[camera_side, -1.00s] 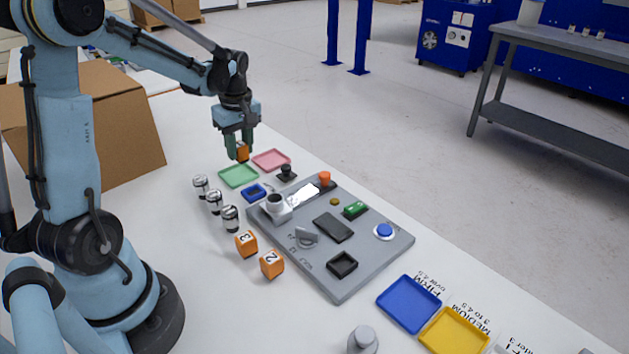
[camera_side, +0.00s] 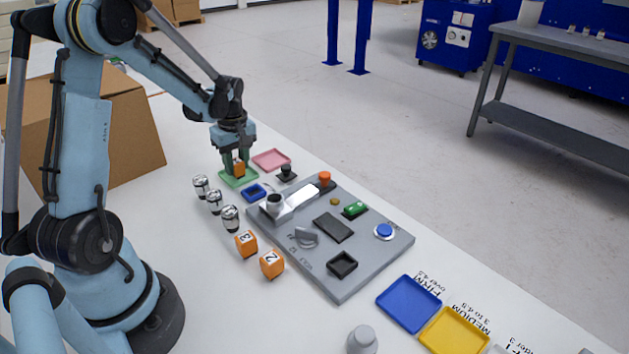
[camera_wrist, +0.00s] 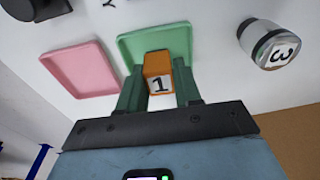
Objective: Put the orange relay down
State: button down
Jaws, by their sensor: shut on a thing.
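The orange relay (camera_side: 239,169) is a small orange block. In the wrist view the relay (camera_wrist: 159,77) shows a white face marked 1. My gripper (camera_side: 237,166) is shut on it, with a green finger on each side; the fingers (camera_wrist: 160,90) also show in the wrist view. The relay is low over or on the green tray (camera_side: 228,181), inside its outline; I cannot tell whether it touches the tray floor. The green tray's rim (camera_wrist: 125,45) shows around the relay in the wrist view.
A pink tray (camera_side: 271,160) lies beside the green one. Silver cylinders (camera_side: 215,201) and two orange blocks, marked 3 (camera_side: 246,243) and 2 (camera_side: 271,264), stand nearby. A grey panel (camera_side: 375,262) with fixtures lies to the right. Blue (camera_side: 408,304) and yellow (camera_side: 453,331) trays lie at front right.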

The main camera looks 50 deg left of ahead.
aim_at(239, 163)
jog(key=c, duration=0.8)
grip_release()
notch_tip(239, 163, up, 11)
jog(key=d, duration=0.1)
jog(key=s+d+m+t, duration=0.1)
jog(key=d+m+t, duration=0.1)
jog(key=d+m, duration=0.4)
jog(key=s+d+r+m+t, duration=0.1)
jog(key=s+d+m+t, duration=0.1)
jog(key=d+m, duration=0.4)
jog(key=s+d+m+t+h, duration=0.1)
jog(key=d+m+t, duration=0.2)
jog(key=d+m, duration=0.3)
jog(key=shift+s+d+r, duration=0.1)
jog(key=shift+s+d, duration=0.05)
jog(key=shift+d, duration=1.25)
jog(key=shift+s+d+r, duration=0.1)
jog(key=shift+s+d, duration=0.05)
jog(key=shift+d, duration=1.25)
